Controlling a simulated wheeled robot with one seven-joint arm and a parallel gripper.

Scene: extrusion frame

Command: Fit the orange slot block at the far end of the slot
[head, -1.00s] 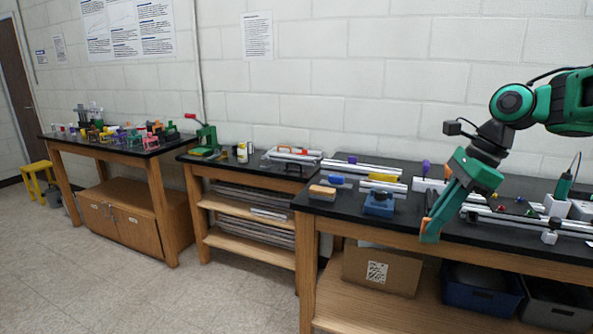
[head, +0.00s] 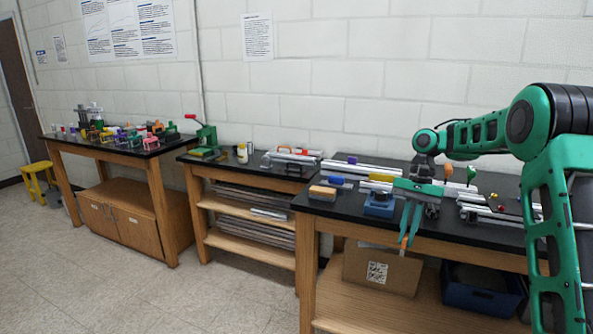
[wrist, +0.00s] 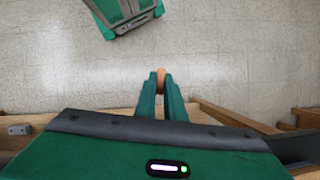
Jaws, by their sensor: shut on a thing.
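My gripper (head: 408,240) points down in front of the near edge of the right workbench in the head view. Its jaws are shut on a small orange block (head: 404,243), held at the fingertips. Light aluminium extrusions (head: 365,168) lie on the bench behind my gripper. I cannot tell which slot is the task's slot.
A blue device (head: 379,203), a tan-topped block (head: 322,193) and a yellow piece (head: 381,178) stand on the workbench (head: 345,206). A cardboard box (head: 381,270) and a blue bin (head: 478,292) sit on its lower shelf.

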